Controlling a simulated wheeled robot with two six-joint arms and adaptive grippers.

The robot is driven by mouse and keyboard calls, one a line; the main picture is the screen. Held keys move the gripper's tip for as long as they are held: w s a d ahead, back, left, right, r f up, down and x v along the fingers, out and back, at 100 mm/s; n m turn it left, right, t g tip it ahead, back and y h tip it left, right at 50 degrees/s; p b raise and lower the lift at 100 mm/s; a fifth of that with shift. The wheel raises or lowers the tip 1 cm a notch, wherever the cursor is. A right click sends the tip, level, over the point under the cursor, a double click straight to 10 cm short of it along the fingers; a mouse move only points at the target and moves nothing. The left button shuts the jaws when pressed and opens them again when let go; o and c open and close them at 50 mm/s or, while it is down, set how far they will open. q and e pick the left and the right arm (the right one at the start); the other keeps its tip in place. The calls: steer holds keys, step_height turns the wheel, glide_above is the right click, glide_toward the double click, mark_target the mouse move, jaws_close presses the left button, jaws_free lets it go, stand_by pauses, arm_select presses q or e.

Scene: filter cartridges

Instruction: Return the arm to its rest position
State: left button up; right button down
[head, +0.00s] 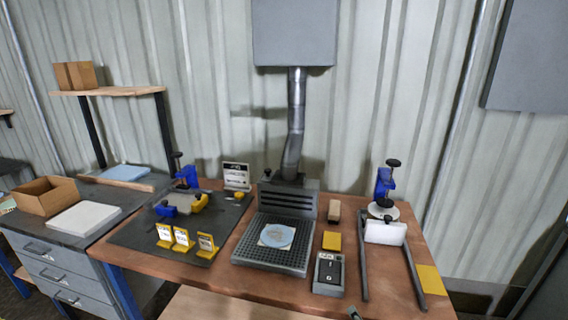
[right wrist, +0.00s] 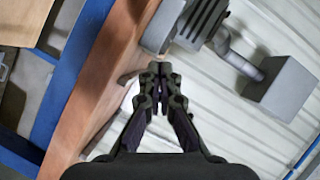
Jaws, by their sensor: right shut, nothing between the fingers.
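In the right wrist view my right gripper (right wrist: 160,68) is shut with its fingertips together and nothing between them. It points toward the wooden bench edge (right wrist: 112,75) and the grey extractor housing (right wrist: 200,22), apart from both as far as I can tell. In the head view only a small dark tip, likely of my right gripper (head: 354,313), shows at the bottom edge, in front of the bench (head: 270,292). My left gripper is in neither view.
A switch box (head: 328,273), yellow pad (head: 332,241) and dark rails (head: 414,265) with a white block (head: 385,232) stand right. Yellow tags (head: 206,245) and a blue clamp (head: 187,177) are left.

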steer(key=s+a+f+n+g, duration=0.2)
steer(key=s+f+n+g, duration=0.1)
steer(key=s+n+g, duration=0.45)
steer(key=s+d+f+n+g+h, duration=0.1)
steer(key=s+d+n+g+h, duration=0.1)
steer(key=s+d, duration=0.3)
steer(key=s+d+n+g+h, duration=0.2)
steer(key=s+d, duration=0.1)
steer(key=s, duration=0.4)
step_height(320, 180, down, 24)
steer(key=s+d+g, duration=0.1)
steer(key=s+d, duration=0.1)
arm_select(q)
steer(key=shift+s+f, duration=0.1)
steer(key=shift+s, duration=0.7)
arm_select(e)
steer(key=s+d+f+g, duration=0.1)
steer(key=s+f, duration=1.7)
steer(key=s, duration=0.1)
steer(key=shift+s+m, duration=0.2)
steer(key=shift+m, duration=0.25)
steer(key=shift+g, duration=0.25)
